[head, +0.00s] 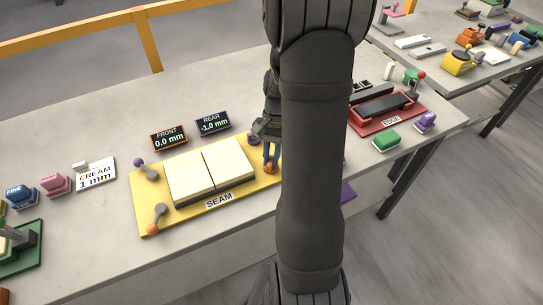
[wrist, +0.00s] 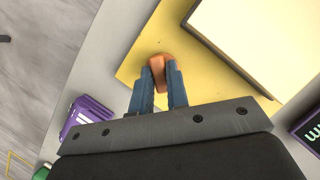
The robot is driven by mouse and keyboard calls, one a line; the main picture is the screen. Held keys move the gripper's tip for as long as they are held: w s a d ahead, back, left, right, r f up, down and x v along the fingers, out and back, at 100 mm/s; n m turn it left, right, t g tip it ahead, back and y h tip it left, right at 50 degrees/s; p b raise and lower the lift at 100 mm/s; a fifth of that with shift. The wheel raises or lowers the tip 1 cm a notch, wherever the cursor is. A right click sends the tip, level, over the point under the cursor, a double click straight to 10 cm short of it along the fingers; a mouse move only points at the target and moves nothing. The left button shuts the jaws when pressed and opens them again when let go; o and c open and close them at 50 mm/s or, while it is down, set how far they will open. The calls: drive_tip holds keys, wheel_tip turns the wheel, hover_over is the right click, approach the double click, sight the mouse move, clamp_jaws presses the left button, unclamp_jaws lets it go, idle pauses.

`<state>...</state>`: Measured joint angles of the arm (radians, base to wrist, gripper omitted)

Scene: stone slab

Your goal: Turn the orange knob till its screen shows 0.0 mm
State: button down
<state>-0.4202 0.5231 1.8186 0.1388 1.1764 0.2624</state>
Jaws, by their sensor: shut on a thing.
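The orange knob (head: 270,169) sits at the right edge of the yellow SEAM board (head: 150,205); it also shows in the wrist view (wrist: 161,57). My gripper (head: 271,156) has its blue fingers on both sides of the knob and is shut on it, from above. The orange-framed FRONT screen (head: 169,138) reads 0.0 mm. The purple-framed REAR screen (head: 213,123) reads -1.0 mm. A purple knob (head: 254,139) shows partly behind my gripper. My arm hides part of the board's right side.
Two cream plates (head: 210,172) lie on the board. A purple-ended lever (head: 146,168) and an orange-ended lever (head: 157,217) stand at its left. A CREAM 1 mm card (head: 96,175) is further left. A red EDGE fixture (head: 385,112) and green block (head: 385,142) are at right.

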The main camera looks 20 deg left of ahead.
idle(0.4)
drive_tip(key=c, duration=1.4)
unclamp_jaws()
drive_tip(key=v, duration=1.7)
drive_tip(key=shift+r, duration=0.3)
drive_tip(key=x, duration=1.7)
drive_tip(key=shift+f, duration=0.3)
